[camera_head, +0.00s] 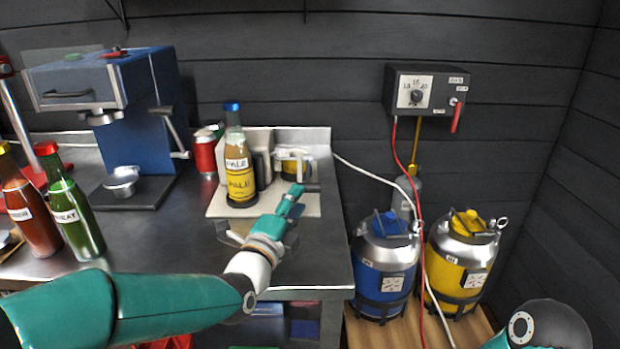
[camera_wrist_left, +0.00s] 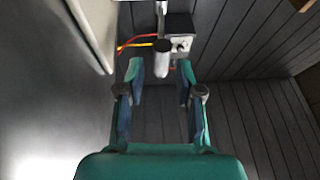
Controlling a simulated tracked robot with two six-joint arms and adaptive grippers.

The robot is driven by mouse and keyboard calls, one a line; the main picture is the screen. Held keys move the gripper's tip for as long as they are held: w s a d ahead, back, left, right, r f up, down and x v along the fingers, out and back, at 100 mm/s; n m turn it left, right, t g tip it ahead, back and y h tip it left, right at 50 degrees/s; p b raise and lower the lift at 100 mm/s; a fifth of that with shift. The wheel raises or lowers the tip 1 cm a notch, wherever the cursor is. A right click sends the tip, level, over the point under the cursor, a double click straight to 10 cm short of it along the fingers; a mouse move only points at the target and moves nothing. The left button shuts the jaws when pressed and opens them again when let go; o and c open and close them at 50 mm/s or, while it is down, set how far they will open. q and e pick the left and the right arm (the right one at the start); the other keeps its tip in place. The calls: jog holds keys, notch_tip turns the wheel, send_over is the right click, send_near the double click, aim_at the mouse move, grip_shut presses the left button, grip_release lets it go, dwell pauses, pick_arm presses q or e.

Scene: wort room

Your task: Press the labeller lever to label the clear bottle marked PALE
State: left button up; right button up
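The clear bottle (camera_head: 238,165) with a blue cap stands upright on the labeller's pale base (camera_head: 307,204). It has a white PALE tag on its neck and a yellow PALE label on its body. A dark upright part and a yellow-and-white part (camera_head: 293,160) of the labeller stand behind it. My left gripper (camera_head: 293,200) is right of the bottle, over the base's right side. The left wrist view shows its fingers (camera_wrist_left: 162,80) open and apart. A grey cylinder on a stalk (camera_wrist_left: 162,60) shows beyond them; I cannot tell whether it is the lever. My right gripper is out of view.
A brown bottle (camera_head: 32,215) and a green bottle (camera_head: 75,215) stand at left. A blue machine (camera_head: 145,115) and a red can (camera_head: 205,155) are behind. A control box (camera_head: 425,90) hangs over blue (camera_head: 382,270) and yellow (camera_head: 458,255) kegs beyond the bench's right edge.

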aim_at(308, 173)
pick_arm(q)
jog(key=p+x, duration=0.1)
jog(key=x, duration=0.6)
jog(key=shift+w+d, duration=0.1)
jog(key=shift+w, duration=0.2)
grip_shut()
jog(key=shift+f, duration=0.1)
